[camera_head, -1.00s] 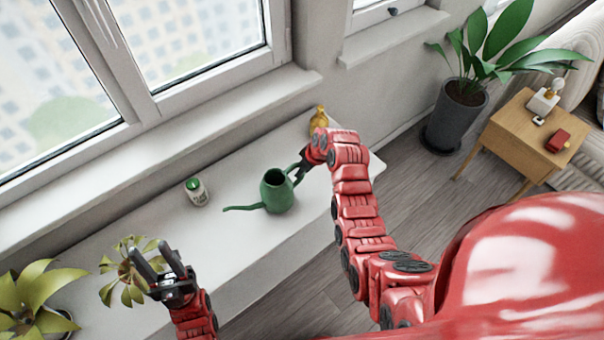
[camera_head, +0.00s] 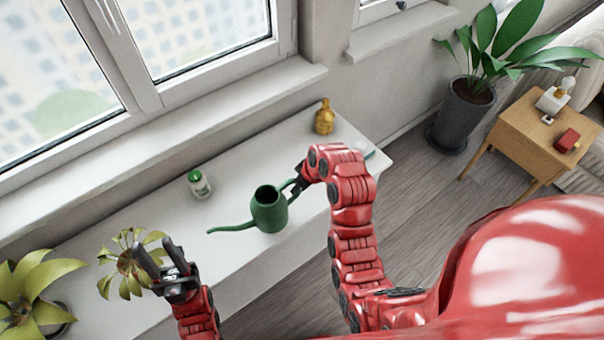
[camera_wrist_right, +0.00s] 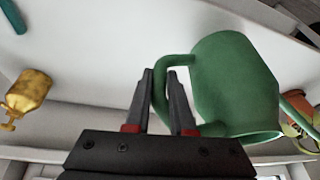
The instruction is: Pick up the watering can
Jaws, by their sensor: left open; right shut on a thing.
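The green watering can (camera_head: 269,210) is over the white shelf, its long spout pointing left and its handle on the right. My right gripper (camera_head: 297,186) is shut on the handle. In the right wrist view the two fingers of the right gripper (camera_wrist_right: 165,95) straddle the handle of the can (camera_wrist_right: 235,85). The can looks raised off the shelf, but the gap beneath it is not clear. My left gripper (camera_head: 155,252) is open and empty at the lower left, in front of a small plant.
On the white shelf (camera_head: 150,215) stand a green-lidded jar (camera_head: 199,184), a gold bottle (camera_head: 324,117) and the small plant (camera_head: 128,262). A larger leafy plant (camera_head: 30,290) is at far left. A window ledge (camera_head: 160,130) runs behind.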

